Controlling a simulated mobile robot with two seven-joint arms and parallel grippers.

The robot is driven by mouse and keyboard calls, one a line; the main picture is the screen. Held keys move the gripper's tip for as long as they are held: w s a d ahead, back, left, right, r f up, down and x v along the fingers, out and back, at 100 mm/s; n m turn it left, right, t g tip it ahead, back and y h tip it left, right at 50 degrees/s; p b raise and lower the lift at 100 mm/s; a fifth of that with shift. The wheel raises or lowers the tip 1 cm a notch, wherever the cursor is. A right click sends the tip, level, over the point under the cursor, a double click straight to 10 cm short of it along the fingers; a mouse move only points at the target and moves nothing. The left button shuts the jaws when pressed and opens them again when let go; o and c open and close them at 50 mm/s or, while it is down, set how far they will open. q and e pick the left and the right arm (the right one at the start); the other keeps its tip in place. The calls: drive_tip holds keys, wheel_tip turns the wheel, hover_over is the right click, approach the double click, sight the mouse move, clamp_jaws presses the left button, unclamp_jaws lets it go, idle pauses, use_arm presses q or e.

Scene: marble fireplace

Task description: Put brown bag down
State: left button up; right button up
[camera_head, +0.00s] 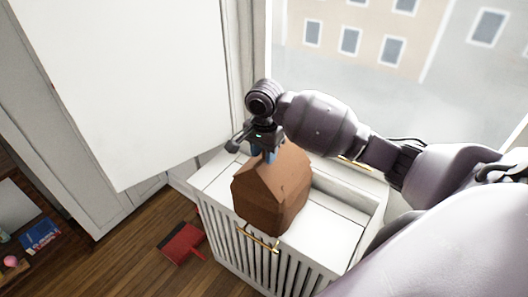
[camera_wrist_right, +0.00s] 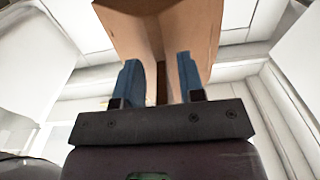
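The brown bag (camera_head: 272,192) is upright, with a folded, peaked top, over the white slatted cabinet (camera_head: 335,222). My right gripper (camera_head: 269,155) is at the top of the bag from above. In the right wrist view the bag (camera_wrist_right: 165,28) lies ahead of my two blue fingers (camera_wrist_right: 162,85), with its folded edge between them. The fingers look closed on that edge. I cannot tell whether the bag's base touches the cabinet top. My left gripper is not in view.
The cabinet has a raised rim and gold handles (camera_head: 258,238). A large white panel (camera_head: 135,85) stands at the left. A window (camera_head: 400,60) is behind. A red dustpan-like object (camera_head: 182,243) lies on the wooden floor. A dark shelf with small items is at far left.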

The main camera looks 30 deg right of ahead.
drive_tip(key=shift+f+b, duration=0.1)
drive_tip(key=shift+b, duration=0.9)
wheel_tip(320, 180, up, 11)
drive_tip(key=shift+r+p, duration=0.15)
drive_tip(key=shift+p, duration=0.95)
drive_tip(key=shift+r, duration=0.55)
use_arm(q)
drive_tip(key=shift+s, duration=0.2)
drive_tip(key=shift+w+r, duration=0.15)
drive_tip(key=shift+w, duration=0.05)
